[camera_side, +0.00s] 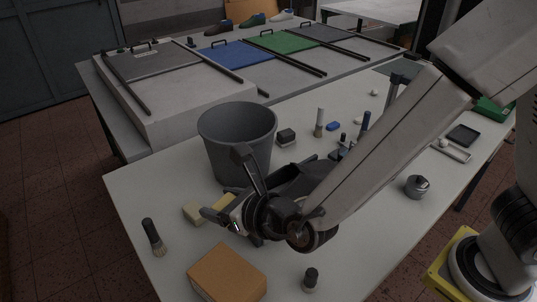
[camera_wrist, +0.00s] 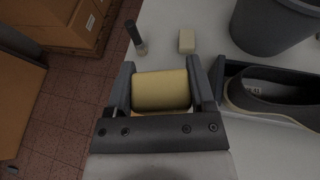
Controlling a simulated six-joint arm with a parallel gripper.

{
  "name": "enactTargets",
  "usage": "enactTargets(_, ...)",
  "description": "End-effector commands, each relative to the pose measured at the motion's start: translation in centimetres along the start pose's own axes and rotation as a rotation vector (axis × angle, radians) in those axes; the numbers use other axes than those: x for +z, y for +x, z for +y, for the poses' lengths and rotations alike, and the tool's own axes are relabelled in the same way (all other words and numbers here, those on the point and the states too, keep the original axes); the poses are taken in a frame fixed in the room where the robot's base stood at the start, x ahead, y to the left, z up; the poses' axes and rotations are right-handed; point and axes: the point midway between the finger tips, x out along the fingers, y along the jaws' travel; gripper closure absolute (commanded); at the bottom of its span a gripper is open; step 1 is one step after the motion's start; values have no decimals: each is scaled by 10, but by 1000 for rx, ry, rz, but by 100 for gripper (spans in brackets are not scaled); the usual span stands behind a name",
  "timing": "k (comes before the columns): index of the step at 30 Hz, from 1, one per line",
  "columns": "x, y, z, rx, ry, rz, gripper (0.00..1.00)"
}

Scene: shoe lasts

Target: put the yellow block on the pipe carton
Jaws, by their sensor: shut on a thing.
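The yellow block (camera_wrist: 161,90) is between the two fingers of my gripper (camera_wrist: 164,88) in the wrist view, and the gripper is shut on it. In the side view, my gripper (camera_side: 225,208) is over the table, and the yellow block (camera_side: 222,202) is partly hidden by it. An orange-brown carton (camera_side: 227,272) lies on the table nearer the side camera, in front of my gripper and apart from it. I cannot read any label on it. A paler block (camera_side: 193,212) stands close by on the table; it also shows in the wrist view (camera_wrist: 187,40).
A grey bin (camera_side: 237,145) stands behind my gripper. A dark-handled brush (camera_side: 153,237) is near the left table edge. A dark shoe-shaped thing (camera_wrist: 275,92) lies right of the fingers in the wrist view. A small dark-topped bottle (camera_side: 311,279) is right of the carton.

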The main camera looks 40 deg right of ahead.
Motion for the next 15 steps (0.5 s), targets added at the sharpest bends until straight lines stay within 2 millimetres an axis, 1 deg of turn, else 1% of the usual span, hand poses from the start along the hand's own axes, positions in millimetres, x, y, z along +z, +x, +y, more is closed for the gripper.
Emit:
enactTargets(1,-1,-2,12,33,-14,-1,88)
enactTargets(6,-5,-11,44,130,-54,-1,88)
enactTargets(15,-36,3,41,122,-53,3,88)
